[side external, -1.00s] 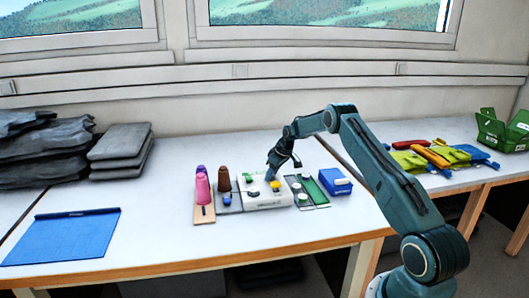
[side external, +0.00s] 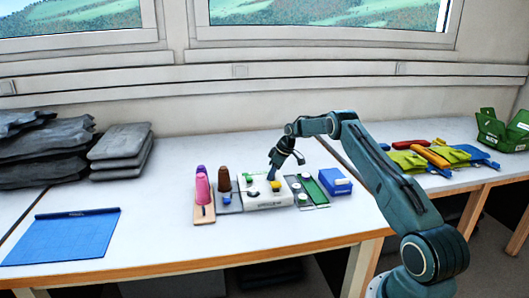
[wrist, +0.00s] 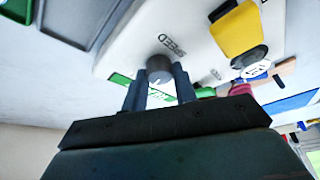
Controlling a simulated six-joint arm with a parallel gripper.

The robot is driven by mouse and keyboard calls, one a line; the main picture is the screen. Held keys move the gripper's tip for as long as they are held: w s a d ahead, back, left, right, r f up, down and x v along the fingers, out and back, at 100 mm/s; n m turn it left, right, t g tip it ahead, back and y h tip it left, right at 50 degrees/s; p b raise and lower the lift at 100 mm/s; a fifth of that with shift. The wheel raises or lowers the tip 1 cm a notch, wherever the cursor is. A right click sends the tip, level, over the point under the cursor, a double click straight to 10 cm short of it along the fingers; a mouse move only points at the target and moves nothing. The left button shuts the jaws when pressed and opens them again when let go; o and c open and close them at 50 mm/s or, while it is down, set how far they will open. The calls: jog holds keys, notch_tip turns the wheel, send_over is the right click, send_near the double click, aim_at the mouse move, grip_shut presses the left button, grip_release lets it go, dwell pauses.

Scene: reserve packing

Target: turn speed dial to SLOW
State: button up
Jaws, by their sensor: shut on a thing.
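The white machine (side external: 266,203) stands on the bench in the side view, and its top panel (wrist: 125,45) fills the upper wrist view. The speed dial (wrist: 160,67) is a small round grey knob beside the printed word SPEED. My gripper (wrist: 160,80) is shut on the dial, with one dark finger on each side. The dial's pointer and the setting it shows cannot be read. In the side view my gripper (side external: 272,177) is over the back of the machine, and I cannot make out the dial there. A yellow part (wrist: 235,30) sits to the right of the dial.
Pink and brown cones (side external: 203,189) stand left of the machine. A green-and-grey board (side external: 315,190) and a blue box (side external: 336,182) are close on its right. A blue mat (side external: 62,237) lies far left, with clear bench between it and the cones.

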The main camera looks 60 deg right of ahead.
jog(key=shift+w+r+n+y, duration=0.15)
jog(key=shift+n+y, duration=0.1)
jog(key=shift+n, duration=0.45)
jog(key=shift+w+f+n+y, duration=0.15)
jog(key=shift+n+y, duration=0.1)
jog(key=shift+n, duration=0.45)
jog(key=shift+s+r+n, duration=0.1)
jog(key=shift+r+n, duration=0.05)
jog(key=shift+n, duration=0.25)
jog(key=o, duration=1)
jog(key=shift+s, duration=0.1)
jog(key=shift+s+d, duration=0.1)
jog(key=shift+v, duration=1.55)
jog(key=shift+s+d, duration=1)
jog(key=shift+s, duration=0.7)
jog(key=shift+s+d, duration=0.95)
jog(key=shift+s, duration=0.75)
jog(key=shift+s+d, duration=1)
jog(key=shift+s, duration=0.7)
